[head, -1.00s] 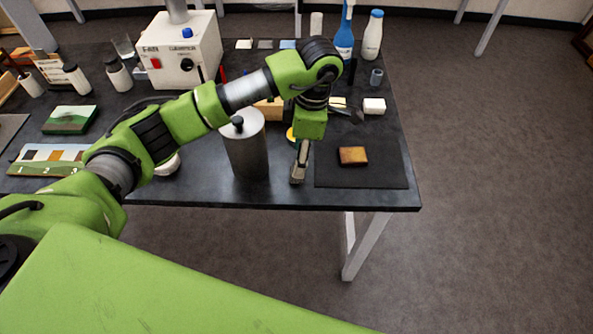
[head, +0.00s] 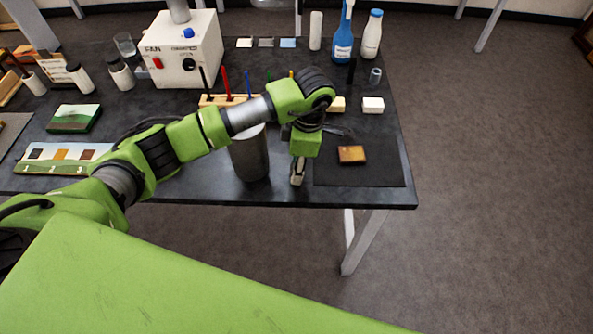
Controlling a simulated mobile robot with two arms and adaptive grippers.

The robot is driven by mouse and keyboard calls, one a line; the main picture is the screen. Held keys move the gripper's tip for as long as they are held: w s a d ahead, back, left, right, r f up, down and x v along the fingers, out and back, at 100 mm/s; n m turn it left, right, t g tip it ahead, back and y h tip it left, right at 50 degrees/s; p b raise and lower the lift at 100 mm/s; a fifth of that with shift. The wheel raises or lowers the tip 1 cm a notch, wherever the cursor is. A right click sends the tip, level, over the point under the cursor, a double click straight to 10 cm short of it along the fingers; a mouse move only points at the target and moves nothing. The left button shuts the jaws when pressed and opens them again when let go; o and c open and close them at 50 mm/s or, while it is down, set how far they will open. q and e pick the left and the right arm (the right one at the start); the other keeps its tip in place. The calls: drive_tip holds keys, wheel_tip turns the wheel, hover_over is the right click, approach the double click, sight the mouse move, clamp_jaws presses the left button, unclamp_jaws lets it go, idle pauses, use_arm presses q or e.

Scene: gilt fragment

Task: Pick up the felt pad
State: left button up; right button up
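I cannot tell for sure which thing is the felt pad. Candidates in the head view are a small white block (head: 373,105) and a pale yellow block (head: 337,104) at the right back, and small flat white, grey and blue pieces (head: 266,42) at the far back. A gold-brown fragment (head: 351,154) lies on a dark square mat (head: 385,173). My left gripper (head: 297,175) points down beside the mat's left edge, apart from the fragment. Its fingers are small and seen edge-on, so open or shut is unclear. My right gripper is out of view.
A metal canister (head: 250,158) stands close left of my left gripper. Behind my arm are a pen rack (head: 215,100) and a white fan box (head: 182,55). Blue (head: 343,40) and white (head: 371,36) bottles stand at the back right. The table's front edge is close.

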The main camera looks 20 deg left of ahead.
use_arm(q)
drive_tip(key=shift+r+b, duration=0.35)
drive_tip(key=shift+r, duration=0.05)
wheel_tip(320, 180, up, 3)
drive_tip(key=shift+d+f+b, duration=0.15)
drive_tip(key=shift+f+b, duration=0.05)
drive_tip(key=shift+b, duration=0.65)
drive_tip(key=s+d+r+b, duration=0.3)
drive_tip(key=s+d+r, duration=0.5)
drive_tip(key=d+r, duration=0.1)
drive_tip(key=shift+s+d+r, duration=0.35)
drive_tip(key=shift+d, duration=0.5)
drive_tip(key=shift+c, duration=0.8)
